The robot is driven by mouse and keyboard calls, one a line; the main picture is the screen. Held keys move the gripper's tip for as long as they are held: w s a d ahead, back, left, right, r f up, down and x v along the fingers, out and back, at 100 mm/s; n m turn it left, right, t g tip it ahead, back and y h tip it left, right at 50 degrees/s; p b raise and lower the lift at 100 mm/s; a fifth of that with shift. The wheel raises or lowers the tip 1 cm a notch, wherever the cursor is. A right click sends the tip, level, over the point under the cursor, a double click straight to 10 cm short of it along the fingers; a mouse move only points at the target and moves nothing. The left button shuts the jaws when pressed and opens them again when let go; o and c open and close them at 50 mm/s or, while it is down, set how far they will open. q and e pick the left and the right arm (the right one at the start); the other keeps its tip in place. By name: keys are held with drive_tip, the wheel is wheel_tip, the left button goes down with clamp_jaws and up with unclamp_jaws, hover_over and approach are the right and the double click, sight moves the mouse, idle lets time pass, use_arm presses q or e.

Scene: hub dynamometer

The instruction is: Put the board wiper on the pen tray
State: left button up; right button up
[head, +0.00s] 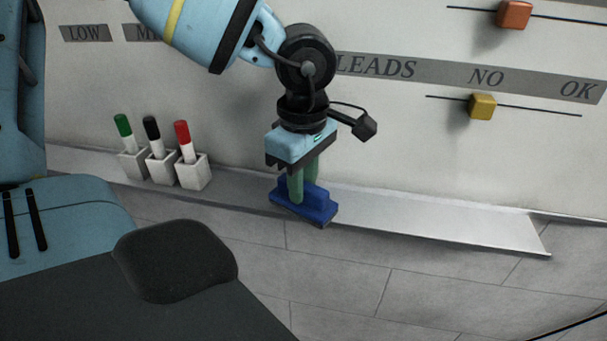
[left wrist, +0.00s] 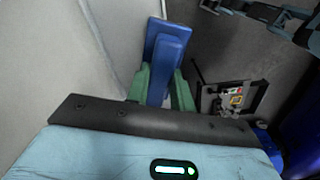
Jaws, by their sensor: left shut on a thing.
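The board wiper (head: 310,205) is blue with a raised grip along its top. My left gripper (head: 303,186) has its green fingers shut on that grip. In the head view the wiper overlaps the pen tray (head: 430,218), a pale ledge along the foot of the whiteboard. I cannot tell whether the wiper touches the tray or hangs just above it. In the left wrist view the wiper (left wrist: 165,55) shows between the green fingers (left wrist: 160,85), near the pale board surface. My right gripper is in neither view.
Green, black and red markers stand in white holders (head: 165,167) on the tray, left of the wiper. The tray is bare to the right. Above, the whiteboard (head: 400,130) carries an orange slider (head: 514,14) and a yellow slider (head: 481,106).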

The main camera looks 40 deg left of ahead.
use_arm(q)
drive_tip(key=shift+f, duration=0.3)
drive_tip(key=o, duration=0.9)
drive_tip(key=shift+r, duration=0.25)
drive_tip(key=shift+d+r, duration=0.1)
drive_tip(key=shift+r, duration=6.05)
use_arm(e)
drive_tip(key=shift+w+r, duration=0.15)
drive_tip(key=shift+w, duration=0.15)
